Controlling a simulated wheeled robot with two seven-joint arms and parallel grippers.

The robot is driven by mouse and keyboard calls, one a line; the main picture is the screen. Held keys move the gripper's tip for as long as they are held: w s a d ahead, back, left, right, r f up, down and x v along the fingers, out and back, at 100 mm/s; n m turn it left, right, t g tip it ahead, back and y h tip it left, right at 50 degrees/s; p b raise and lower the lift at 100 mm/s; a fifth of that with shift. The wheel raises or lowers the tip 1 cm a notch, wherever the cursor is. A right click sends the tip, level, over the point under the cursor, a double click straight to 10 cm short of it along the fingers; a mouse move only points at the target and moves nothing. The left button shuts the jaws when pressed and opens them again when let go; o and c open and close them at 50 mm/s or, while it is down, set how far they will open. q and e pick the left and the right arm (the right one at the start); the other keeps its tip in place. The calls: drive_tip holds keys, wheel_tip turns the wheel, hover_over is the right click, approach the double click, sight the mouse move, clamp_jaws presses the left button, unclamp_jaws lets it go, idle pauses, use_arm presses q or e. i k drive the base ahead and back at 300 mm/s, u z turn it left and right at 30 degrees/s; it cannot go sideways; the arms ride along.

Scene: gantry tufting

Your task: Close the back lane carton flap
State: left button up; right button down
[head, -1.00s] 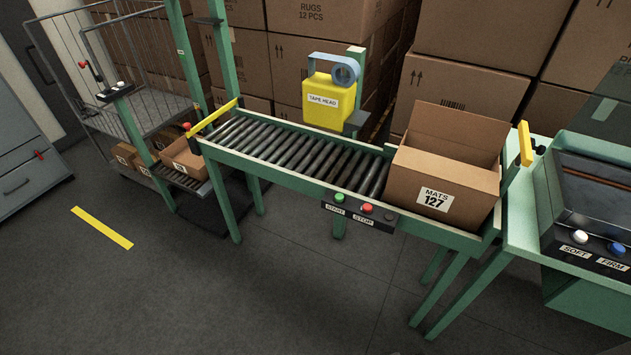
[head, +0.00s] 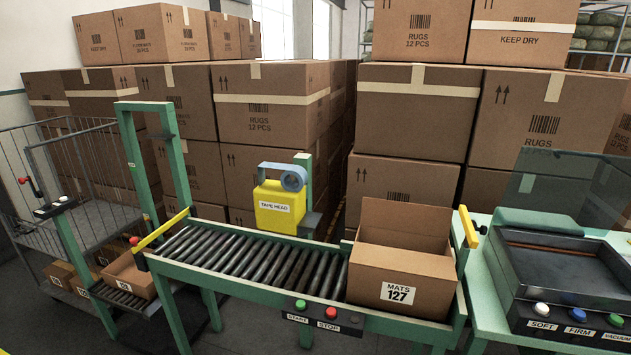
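An open cardboard carton labelled MATS 127 (head: 385,284) stands at the right end of the roller conveyor (head: 228,294). Its back flap (head: 405,222) stands upright along the far edge. The carton's inside is partly visible, and I cannot make out anything in it. Neither of my grippers is in the head view.
A yellow tape head (head: 280,207) hangs over the far side of the conveyor. START and STOP buttons (head: 315,311) sit on its front rail. A green bench with a black press (head: 565,270) stands right. Stacked cartons (head: 270,105) fill the back. Small cartons (head: 130,275) lie left.

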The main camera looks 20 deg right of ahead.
sight(386, 214)
drive_tip(key=z, duration=1.2)
